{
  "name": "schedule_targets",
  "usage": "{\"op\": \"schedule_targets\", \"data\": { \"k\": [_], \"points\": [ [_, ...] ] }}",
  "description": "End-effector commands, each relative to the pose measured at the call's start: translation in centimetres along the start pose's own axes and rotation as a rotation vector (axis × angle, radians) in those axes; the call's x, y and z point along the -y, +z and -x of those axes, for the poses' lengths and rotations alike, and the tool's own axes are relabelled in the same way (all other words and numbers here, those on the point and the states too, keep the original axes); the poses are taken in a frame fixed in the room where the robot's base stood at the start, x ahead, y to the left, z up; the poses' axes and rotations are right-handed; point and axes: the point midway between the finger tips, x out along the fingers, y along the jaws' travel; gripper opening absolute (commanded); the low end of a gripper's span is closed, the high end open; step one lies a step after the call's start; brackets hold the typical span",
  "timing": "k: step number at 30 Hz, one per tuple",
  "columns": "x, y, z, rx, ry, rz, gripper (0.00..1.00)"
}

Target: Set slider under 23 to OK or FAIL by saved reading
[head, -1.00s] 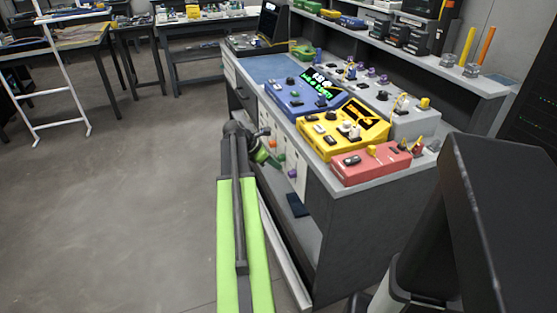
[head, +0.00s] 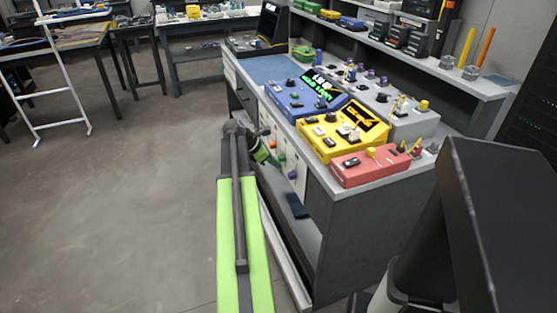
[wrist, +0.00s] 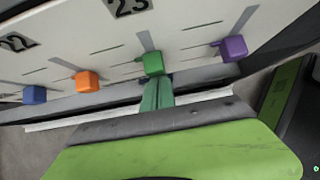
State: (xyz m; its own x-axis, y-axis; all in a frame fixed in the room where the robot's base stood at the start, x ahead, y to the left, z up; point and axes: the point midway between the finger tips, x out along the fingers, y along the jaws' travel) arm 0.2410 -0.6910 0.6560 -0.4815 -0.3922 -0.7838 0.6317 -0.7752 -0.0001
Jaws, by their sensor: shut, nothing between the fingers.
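The number 23 (wrist: 130,6) is printed on a pale panel in the wrist view. The slider below it has a green knob (wrist: 153,63), at the lower end of its visible slot. My gripper (wrist: 158,88) is shut and empty, its green fingers just below that knob; whether they touch it I cannot tell. In the head view my gripper (head: 264,152) is at the bench front, and the knob there is not clear. A blue device (head: 296,97) on the bench has a screen (head: 319,87) with green text too blurred to read.
An orange knob (wrist: 87,80) and a blue knob (wrist: 35,94) are to the left of the green one, a purple knob (wrist: 234,48) to the right. A yellow device (head: 325,142) and a red device (head: 366,169) stand on the bench.

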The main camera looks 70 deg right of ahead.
Motion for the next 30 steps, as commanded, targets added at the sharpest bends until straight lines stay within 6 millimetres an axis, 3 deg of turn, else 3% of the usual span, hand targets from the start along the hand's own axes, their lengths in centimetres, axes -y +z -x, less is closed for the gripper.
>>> {"op": "schedule_targets", "data": {
  "k": [30],
  "points": [
    [0.0,1.4,1.7,0.001,0.000,0.000,0.00]
  ]
}}
